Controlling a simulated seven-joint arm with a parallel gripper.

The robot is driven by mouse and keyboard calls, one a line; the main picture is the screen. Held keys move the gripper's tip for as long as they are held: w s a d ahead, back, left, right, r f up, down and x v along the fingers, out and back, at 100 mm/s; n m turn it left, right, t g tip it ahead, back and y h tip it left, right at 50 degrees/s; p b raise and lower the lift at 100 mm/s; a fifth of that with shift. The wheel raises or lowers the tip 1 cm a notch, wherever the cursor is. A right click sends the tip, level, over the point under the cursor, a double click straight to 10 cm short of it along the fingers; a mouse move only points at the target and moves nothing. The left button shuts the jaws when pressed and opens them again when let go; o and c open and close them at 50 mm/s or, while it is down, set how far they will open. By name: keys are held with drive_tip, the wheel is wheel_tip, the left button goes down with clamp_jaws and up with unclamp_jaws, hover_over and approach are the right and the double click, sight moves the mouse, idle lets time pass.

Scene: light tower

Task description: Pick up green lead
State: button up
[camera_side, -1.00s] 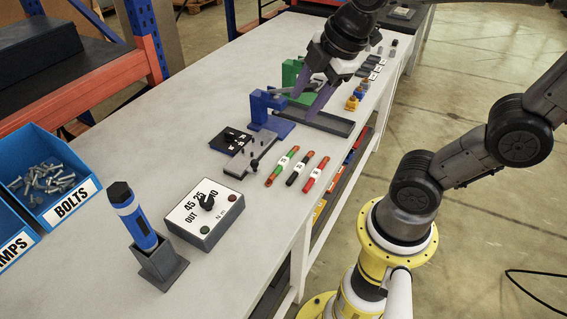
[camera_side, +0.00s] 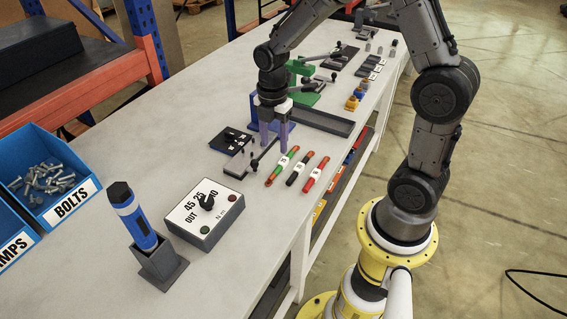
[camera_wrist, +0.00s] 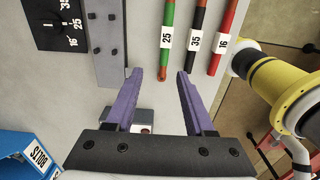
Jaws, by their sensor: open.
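The green lead (camera_side: 282,165) lies on the table, with a white label reading 25 and red-orange ends. It is the leftmost of three leads; in the wrist view the green lead (camera_wrist: 167,28) lies ahead of the fingertips. A black lead (camera_side: 299,170) labelled 35 and a red lead (camera_side: 314,174) labelled 16 lie to its right. My gripper (camera_side: 273,147) points down with purple fingers, just left of and behind the leads. In the wrist view my gripper (camera_wrist: 157,74) is open and empty, its fingers apart.
A grey plate with pegs (camera_wrist: 107,40) and a black dial panel (camera_side: 230,141) are left of the leads. A torque box (camera_side: 204,214), a blue tool in a holder (camera_side: 137,222) and a bolts bin (camera_side: 48,178) stand nearer. A dark tray (camera_side: 322,120) is behind.

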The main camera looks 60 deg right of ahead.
sight(277, 170)
wheel_tip(277, 170, down, 3)
drive_tip(key=shift+s+a+f, duration=0.1)
drive_tip(key=shift+s+f, duration=0.1)
drive_tip(key=shift+f, duration=1.15)
drive_tip(key=shift+s+a+f, duration=0.1)
drive_tip(key=shift+s+f, duration=0.1)
drive_tip(key=shift+f, duration=1.1)
clamp_jaws()
